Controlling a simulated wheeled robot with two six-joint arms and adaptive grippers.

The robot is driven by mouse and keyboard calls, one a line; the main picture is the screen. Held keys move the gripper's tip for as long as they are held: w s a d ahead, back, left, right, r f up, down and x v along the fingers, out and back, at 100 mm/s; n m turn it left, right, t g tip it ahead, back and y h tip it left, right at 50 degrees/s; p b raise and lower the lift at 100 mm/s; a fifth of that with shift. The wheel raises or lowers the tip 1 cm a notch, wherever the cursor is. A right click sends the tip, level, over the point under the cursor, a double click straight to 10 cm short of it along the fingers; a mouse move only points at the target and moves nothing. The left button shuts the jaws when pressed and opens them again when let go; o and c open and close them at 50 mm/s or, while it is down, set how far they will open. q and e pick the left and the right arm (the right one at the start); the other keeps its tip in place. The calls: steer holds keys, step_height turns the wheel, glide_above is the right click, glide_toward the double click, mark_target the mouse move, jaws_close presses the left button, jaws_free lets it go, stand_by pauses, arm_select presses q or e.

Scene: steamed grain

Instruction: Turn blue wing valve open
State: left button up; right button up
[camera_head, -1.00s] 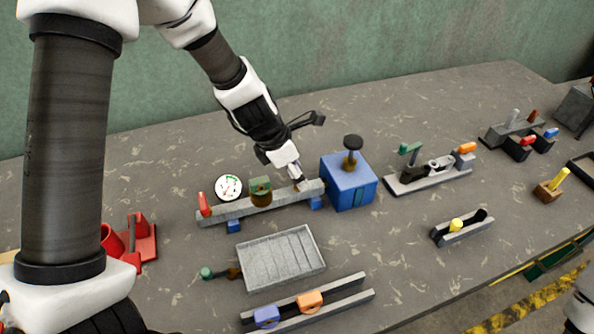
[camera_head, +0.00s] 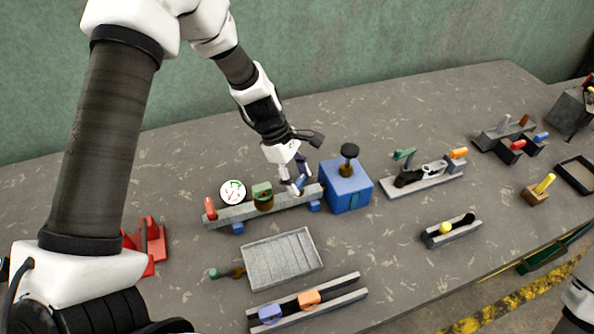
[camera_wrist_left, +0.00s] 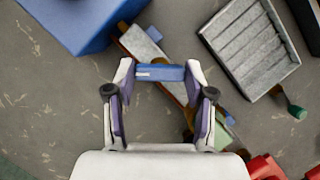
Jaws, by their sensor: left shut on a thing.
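The blue wing valve (camera_head: 300,183) is a small blue bar handle near the right end of a grey rail (camera_head: 237,213). In the left wrist view the wing (camera_wrist_left: 160,72) lies level between my fingertips, at an angle to the diagonal rail (camera_wrist_left: 140,44). My left gripper (camera_head: 296,184) comes down on it from behind and is shut on it; the fingertips (camera_wrist_left: 160,76) touch its two ends. The valve stem under the wing is hidden. My right gripper is not in view.
A red handle (camera_head: 210,208), a green-topped brass valve (camera_head: 262,196) and a round white gauge (camera_head: 232,192) are by the rail. A blue box (camera_head: 345,188) with a black knob stands close right. A grey ribbed tray (camera_head: 282,260) lies in front.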

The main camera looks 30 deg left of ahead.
arm_select(q)
steer(key=m+g+p, duration=0.1)
steer(key=m, duration=0.3)
steer(key=shift+m+g+p, duration=0.3)
steer(key=shift+g+p, duration=0.05)
steer(key=shift+g, duration=0.05)
steer(key=m+g+y, duration=0.1)
steer(key=m, duration=0.3)
steer(key=shift+w+d+f+p, duration=0.1)
steer(key=shift+p, duration=0.2)
steer(key=shift+m+g, duration=0.3)
steer(key=o, duration=1.2)
steer(key=shift+c, duration=0.2)
steer(key=v, duration=1.2)
steer(key=shift+d, duration=0.15)
